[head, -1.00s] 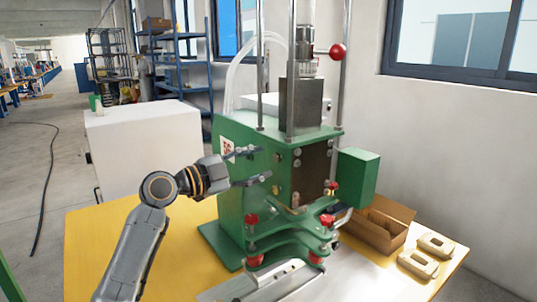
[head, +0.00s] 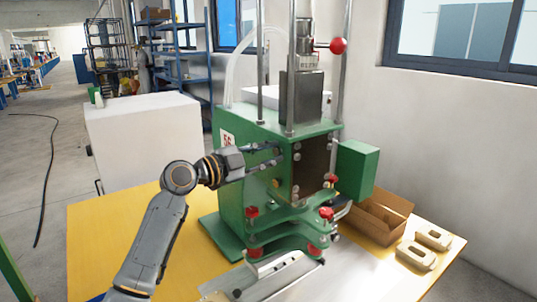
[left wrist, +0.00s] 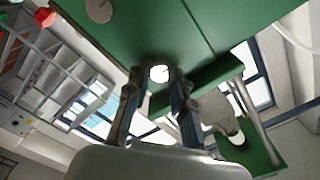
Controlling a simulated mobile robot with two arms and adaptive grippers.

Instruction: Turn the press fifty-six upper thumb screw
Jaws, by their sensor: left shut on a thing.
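The green press (head: 240,190) with a "56" label stands on the yellow table. My left gripper (head: 279,157) reaches in from the left, its fingers level at the upper part of the press's side. In the left wrist view, the two fingers (left wrist: 158,88) close around a pale round screw head (left wrist: 159,74) on the green face, which I take as the upper thumb screw. In the head view the fingers hide this screw. A second pale round screw (left wrist: 99,10) shows apart from the fingers. My right gripper is not in view.
Red knobs (head: 252,211) sit on the lower front clamp, below my gripper. A cardboard box (head: 392,222) and two beige parts (head: 416,256) lie at the right. A white cabinet (head: 145,140) stands behind left. The table's left part is clear.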

